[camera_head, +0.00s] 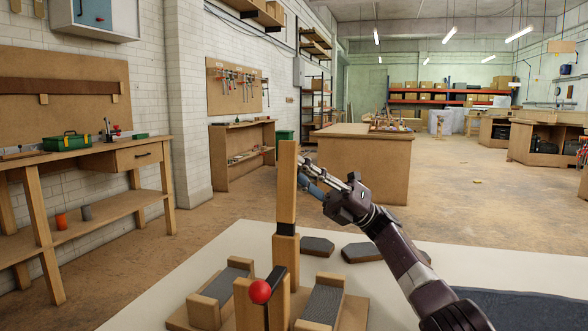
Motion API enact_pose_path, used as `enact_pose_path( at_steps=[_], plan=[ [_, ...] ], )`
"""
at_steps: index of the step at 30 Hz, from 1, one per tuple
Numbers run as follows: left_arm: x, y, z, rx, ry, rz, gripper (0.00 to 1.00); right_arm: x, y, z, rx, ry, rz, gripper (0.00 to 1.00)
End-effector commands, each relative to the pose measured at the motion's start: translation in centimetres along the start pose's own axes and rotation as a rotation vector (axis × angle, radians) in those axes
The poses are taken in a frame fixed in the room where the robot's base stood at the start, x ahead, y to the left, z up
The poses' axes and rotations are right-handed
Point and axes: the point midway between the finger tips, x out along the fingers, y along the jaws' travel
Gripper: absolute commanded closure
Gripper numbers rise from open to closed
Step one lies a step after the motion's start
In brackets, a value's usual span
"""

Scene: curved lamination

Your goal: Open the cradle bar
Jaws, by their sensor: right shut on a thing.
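The cradle bar (287,190) is a long wooden piece that stands upright, with a dark band near its lower end. It rises from the wooden cradle (238,317) on the white table. A red ball knob (260,291) sits at the front of the cradle. My right gripper (306,163) comes in from the right and is shut on the bar near its upper end. The bar partly hides its fingertips. My left gripper is not in view.
The white tabletop (230,247) is bare left of the cradle. Dark-topped flat blocks (317,246) lie behind it, and a dark sheet (530,308) covers the table at the right. A workbench (80,160) stands at the far left.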

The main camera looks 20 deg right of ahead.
Motion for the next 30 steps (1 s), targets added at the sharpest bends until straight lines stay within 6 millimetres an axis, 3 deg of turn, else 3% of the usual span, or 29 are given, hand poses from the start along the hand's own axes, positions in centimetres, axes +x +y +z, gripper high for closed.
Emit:
enact_pose_path(
  at_steps=[1, 11, 12, 16, 30],
  plan=[
    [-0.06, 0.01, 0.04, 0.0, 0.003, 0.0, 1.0, -0.64, -1.04, -0.74, 0.009, 0.009, -0.021, 1.0],
    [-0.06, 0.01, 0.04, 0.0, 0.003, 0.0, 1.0, -0.61, -1.03, -0.79, 0.009, 0.011, -0.02, 1.0],
    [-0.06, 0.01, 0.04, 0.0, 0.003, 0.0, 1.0, -0.61, -1.03, -0.8, 0.009, 0.011, -0.02, 0.78],
    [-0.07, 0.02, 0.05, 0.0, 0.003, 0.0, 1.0, -0.58, -1.03, -0.82, 0.01, 0.011, -0.02, 0.64],
    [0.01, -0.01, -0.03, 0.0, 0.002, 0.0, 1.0, -0.1, -0.41, -0.32, 0.004, 0.008, -0.011, 0.63]
  ],
)
